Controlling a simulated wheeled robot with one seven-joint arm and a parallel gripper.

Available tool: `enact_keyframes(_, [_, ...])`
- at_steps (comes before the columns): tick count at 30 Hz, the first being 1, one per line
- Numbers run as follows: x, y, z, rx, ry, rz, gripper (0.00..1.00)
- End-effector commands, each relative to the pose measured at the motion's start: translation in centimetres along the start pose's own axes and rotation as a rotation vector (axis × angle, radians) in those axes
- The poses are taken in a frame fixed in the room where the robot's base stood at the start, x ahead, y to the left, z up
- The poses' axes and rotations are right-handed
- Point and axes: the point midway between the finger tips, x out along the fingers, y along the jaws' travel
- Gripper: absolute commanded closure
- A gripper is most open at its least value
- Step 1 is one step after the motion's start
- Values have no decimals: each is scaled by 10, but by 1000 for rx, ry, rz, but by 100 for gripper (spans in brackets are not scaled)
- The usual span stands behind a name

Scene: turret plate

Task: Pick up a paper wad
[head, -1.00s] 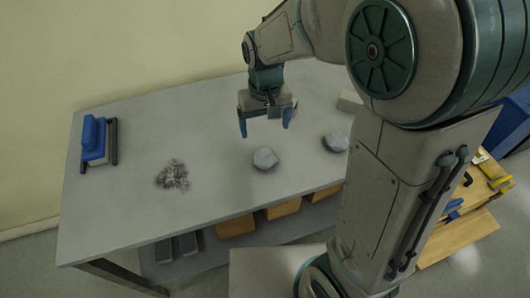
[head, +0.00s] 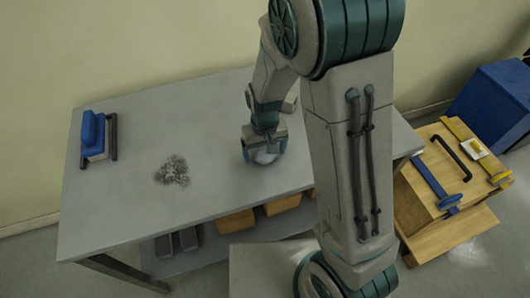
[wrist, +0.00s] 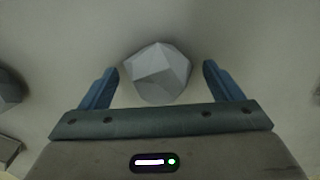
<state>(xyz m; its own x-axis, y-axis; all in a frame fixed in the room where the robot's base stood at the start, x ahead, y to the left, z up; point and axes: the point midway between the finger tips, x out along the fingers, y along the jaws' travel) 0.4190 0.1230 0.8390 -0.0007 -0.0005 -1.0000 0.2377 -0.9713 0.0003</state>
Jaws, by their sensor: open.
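A pale grey faceted paper wad (wrist: 157,72) lies on the table, between the blue fingers of my gripper (wrist: 161,78) in the wrist view. The fingers are apart, with a gap on each side of the wad. In the head view my gripper (head: 264,151) is low over the table, and the wad (head: 264,157) shows only partly beneath it. A second grey wad (wrist: 9,91) is cut off at the left edge of the wrist view; in the head view my arm hides it.
Grey shavings (head: 173,171) and a blue-topped block in a dark holder (head: 94,137) are on the left of the grey table (head: 120,215). Orange bins (head: 236,220) stand on the shelf below. A wooden cart (head: 440,185) and a blue box (head: 493,103) are at right.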

Motion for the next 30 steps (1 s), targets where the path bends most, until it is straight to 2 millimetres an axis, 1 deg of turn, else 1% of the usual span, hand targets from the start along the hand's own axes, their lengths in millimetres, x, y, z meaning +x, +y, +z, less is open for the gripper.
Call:
enact_keyframes(3, [6,0,0,0,0,0,14])
enact_keyframes(9, [6,0,0,0,1,0,14])
enact_keyframes(10, [6,0,0,0,1,0,17])
enact_keyframes(11, [6,0,0,0,1,0,25])
enact_keyframes(12, [6,0,0,0,1,0,36])
enact_keyframes(14, [6,0,0,0,1,0,53])
enact_keyframes(15, [6,0,0,0,1,0,58])
enact_keyframes(26, [6,0,0,0,1,0,59])
enact_keyframes(30, [1,0,0,0,1,-1,59])
